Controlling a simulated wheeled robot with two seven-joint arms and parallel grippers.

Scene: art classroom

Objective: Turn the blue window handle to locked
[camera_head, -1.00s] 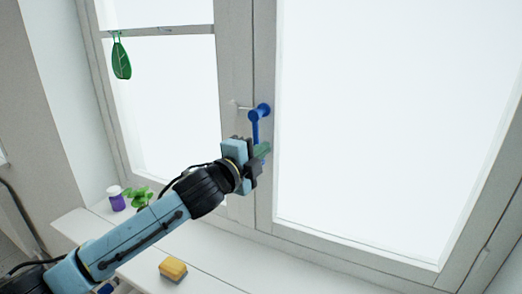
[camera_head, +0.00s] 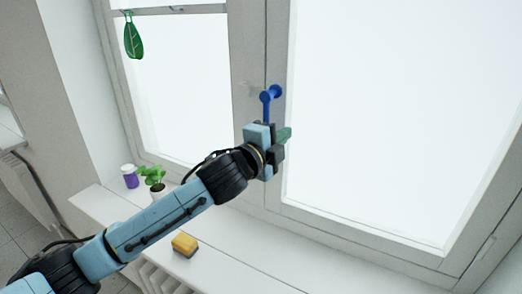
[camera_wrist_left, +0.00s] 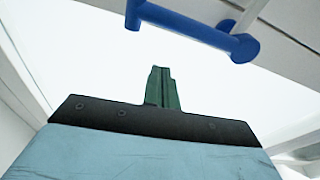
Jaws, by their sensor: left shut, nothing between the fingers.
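The blue window handle (camera_head: 266,106) sits on the frame between the two panes. In the head view its lever hangs down from the pivot, and my left gripper hides its lower end. In the left wrist view the handle (camera_wrist_left: 190,25) crosses the top, with its round pivot end at the right. My left gripper (camera_head: 285,134) is just below the handle in the head view. Its green fingers (camera_wrist_left: 162,88) are shut on nothing and show a gap to the handle in the wrist view. My right gripper is out of view.
A sponge (camera_head: 184,245), a potted plant (camera_head: 152,174) and a purple jar (camera_head: 130,177) with a white lid stand on the white sill (camera_head: 225,258). The sill right of the sponge looks clear.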

